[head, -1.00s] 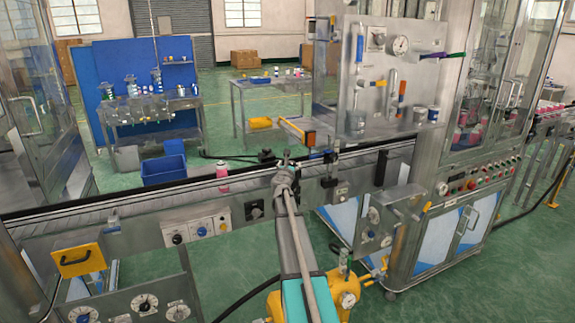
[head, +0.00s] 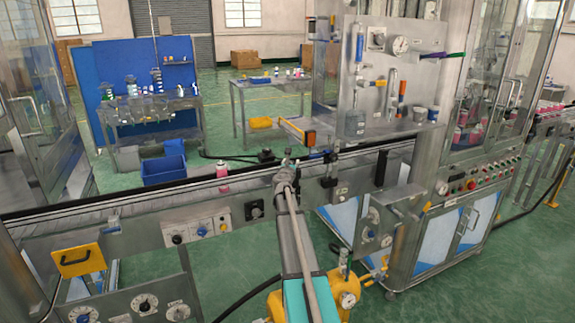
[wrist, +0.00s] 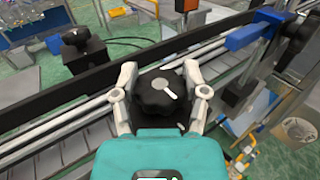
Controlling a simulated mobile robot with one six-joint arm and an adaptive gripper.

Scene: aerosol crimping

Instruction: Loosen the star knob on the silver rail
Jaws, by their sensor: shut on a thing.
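In the wrist view the black star knob (wrist: 160,92), with a pale pointer mark on its top, sits between the two fingers of my gripper (wrist: 162,88). The fingers are shut on it from left and right. The silver rail (wrist: 48,135) runs behind and beside the knob along the conveyor. In the head view my gripper (head: 284,175) is over the conveyor's near side, and the knob is hidden behind my arm. The rail (head: 130,203) shows to the left of my gripper.
A pink can (head: 222,171) stands on the conveyor left of my gripper. A black block with a knob (wrist: 80,52) stands beyond the black rail.

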